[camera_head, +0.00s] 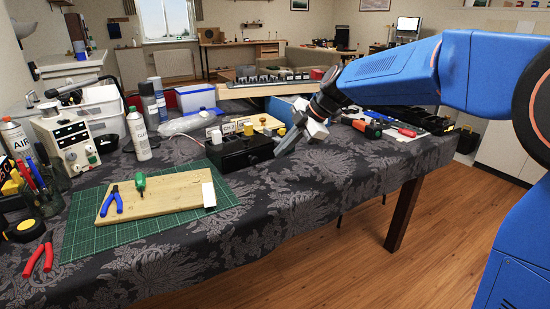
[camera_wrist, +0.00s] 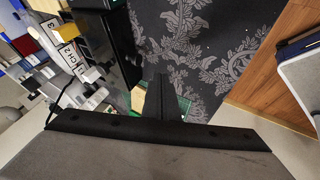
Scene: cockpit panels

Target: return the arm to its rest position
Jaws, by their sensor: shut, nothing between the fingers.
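My blue arm (camera_head: 390,75) reaches in from the right in the head view and extends over the table. My gripper (camera_head: 283,149) points down and to the left, just right of a black box (camera_head: 232,154) with upright labels. In the wrist view my gripper (camera_wrist: 160,82) has its dark fingers together, with nothing held. The black box (camera_wrist: 122,45) shows there at the upper left, beside the fingers. I cannot tell the exact gap between fingers and box.
A green cutting mat (camera_head: 85,222) carries a wooden board (camera_head: 160,202) with blue pliers (camera_head: 110,203) and a green-handled screwdriver (camera_head: 140,184). Tools, including a red-and-black one (camera_head: 366,128), lie behind my gripper. The patterned cloth (camera_head: 290,205) in front is bare.

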